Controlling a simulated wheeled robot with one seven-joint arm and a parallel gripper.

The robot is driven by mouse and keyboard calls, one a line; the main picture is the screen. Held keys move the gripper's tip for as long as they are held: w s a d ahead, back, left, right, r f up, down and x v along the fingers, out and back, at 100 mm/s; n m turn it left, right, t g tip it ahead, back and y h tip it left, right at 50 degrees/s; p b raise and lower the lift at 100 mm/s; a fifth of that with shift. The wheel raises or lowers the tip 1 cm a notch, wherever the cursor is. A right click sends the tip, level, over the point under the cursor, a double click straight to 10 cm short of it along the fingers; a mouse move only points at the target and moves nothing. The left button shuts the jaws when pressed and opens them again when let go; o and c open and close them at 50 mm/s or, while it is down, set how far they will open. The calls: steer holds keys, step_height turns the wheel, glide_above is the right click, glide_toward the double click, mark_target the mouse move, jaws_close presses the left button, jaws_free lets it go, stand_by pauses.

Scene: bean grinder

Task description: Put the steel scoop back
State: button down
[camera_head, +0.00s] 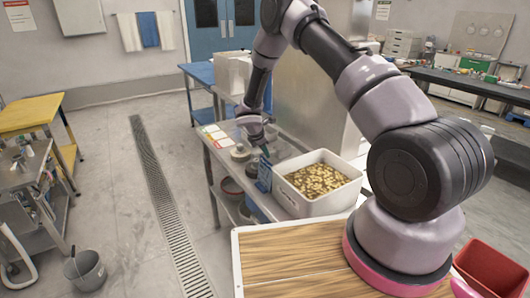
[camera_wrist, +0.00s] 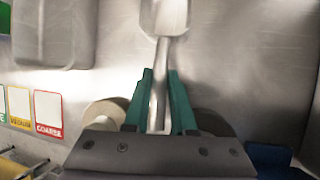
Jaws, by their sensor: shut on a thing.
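The steel scoop (camera_wrist: 166,18) shows at the top of the wrist view, its bowl pointing away from my gripper. Its handle (camera_wrist: 160,85) runs back between the two green fingers. My gripper (camera_wrist: 161,78) is shut on this handle. In the head view, my gripper (camera_head: 263,150) is low over the steel bench, left of the white bin of beans (camera_head: 307,207). I cannot make out the scoop in the head view. Whether the scoop touches the steel surface is unclear.
Colour-edged cards, one reading COARSE (camera_wrist: 48,114), lie at the left of the wrist view. A round beige object (camera_wrist: 104,113) is beside my left finger. A blue item (camera_head: 264,174) stands against the bin's left side. A wooden board (camera_head: 290,255) is in front.

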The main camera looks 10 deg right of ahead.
steer(key=c, duration=0.7)
jaws_free()
steer(key=shift+c, duration=0.2)
steer(key=v, duration=1.2)
steer(key=s+d+r+m, duration=0.3)
steer(key=d+r+m, duration=0.1)
steer(key=r, duration=0.4)
steer(key=s+d+r+m+y, duration=0.1)
steer(key=s+d+r+m, duration=0.25)
steer(key=r, duration=0.45)
steer(key=s+d+r+m, duration=0.3)
steer(key=s+r+m, duration=0.1)
steer(key=r, duration=0.4)
steer(key=s+r+m+t+y, duration=0.1)
steer(key=s+r+m, duration=0.3)
steer(key=s, duration=0.4)
steer(key=s+d+r+m+t+y, duration=0.1)
steer(key=s+r+m, duration=0.3)
steer(key=s, duration=0.4)
steer(key=s+d+r+m+y, duration=0.1)
steer(key=s+r+m+y, duration=0.1)
steer(key=s+r+m, duration=0.3)
steer(key=shift+s+d+m+t+y, duration=0.15)
steer(key=shift+s+m+t+y, duration=0.45)
steer(key=shift+s, duration=1.2)
